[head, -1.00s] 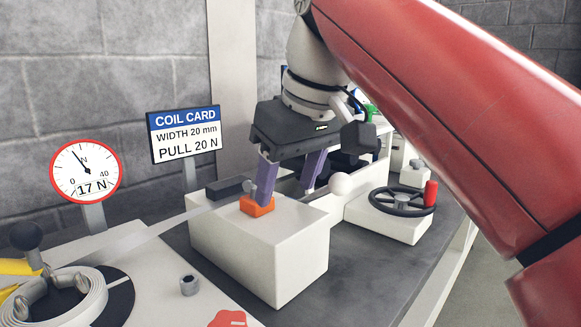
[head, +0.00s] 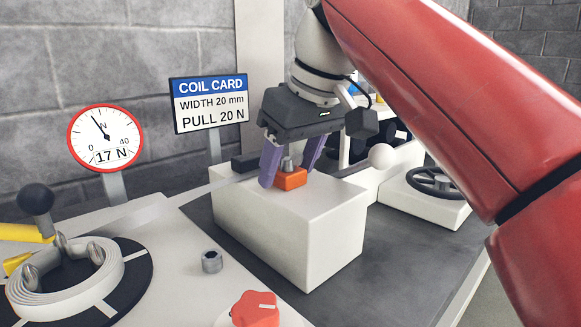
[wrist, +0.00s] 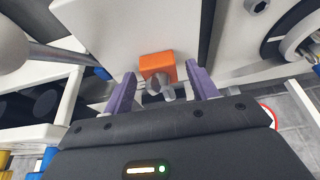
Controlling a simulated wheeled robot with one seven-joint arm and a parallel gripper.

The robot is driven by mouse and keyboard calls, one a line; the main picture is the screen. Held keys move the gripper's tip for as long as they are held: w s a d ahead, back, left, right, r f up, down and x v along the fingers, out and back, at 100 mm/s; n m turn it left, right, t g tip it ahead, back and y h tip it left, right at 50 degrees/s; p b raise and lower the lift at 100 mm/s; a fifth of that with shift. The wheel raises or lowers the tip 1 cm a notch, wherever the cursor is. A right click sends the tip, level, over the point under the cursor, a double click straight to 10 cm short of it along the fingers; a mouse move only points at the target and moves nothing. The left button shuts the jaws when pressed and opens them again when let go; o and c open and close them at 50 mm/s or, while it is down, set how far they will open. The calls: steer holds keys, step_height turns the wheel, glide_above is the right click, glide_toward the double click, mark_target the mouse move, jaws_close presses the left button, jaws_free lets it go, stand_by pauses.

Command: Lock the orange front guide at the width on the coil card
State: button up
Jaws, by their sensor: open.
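The orange front guide (head: 290,178) sits on top of the white block (head: 300,235). A small grey knob (head: 287,164) stands on the guide. My gripper (head: 290,172) is open, with one purple finger to each side of the guide and its knob in the head view. In the wrist view, the orange guide (wrist: 158,67) and grey knob (wrist: 160,86) lie between the spread fingertips of my gripper (wrist: 164,82). I cannot tell whether a finger touches them. The coil card (head: 210,102) reads width 20 mm and pull 20 N.
A round gauge (head: 105,138) reads 17 N. A white strip coil (head: 65,270) lies at the left near a black ball-ended lever (head: 36,200). A red knob (head: 256,309) is at the front. A white ball (head: 381,156) and a black handwheel (head: 436,181) are right of the block.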

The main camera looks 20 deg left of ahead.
mark_target(291, 151)
jaws_close()
steer(key=a+p, duration=0.1)
steer(key=w+a+p, duration=0.1)
steer(key=shift+r+p, duration=0.3)
steer(key=shift+r, duration=0.05)
steer(key=shift+w+a+f, duration=0.2)
steer(key=shift+a+f, duration=0.05)
steer(key=shift+a, duration=0.1)
jaws_free()
steer(key=p+v, duration=0.3)
steer(key=v, duration=0.4)
steer(key=shift+d+r, duration=0.1)
steer(key=shift+r, duration=0.15)
steer(key=shift+s, duration=0.1)
steer(key=shift+s, duration=0.1)
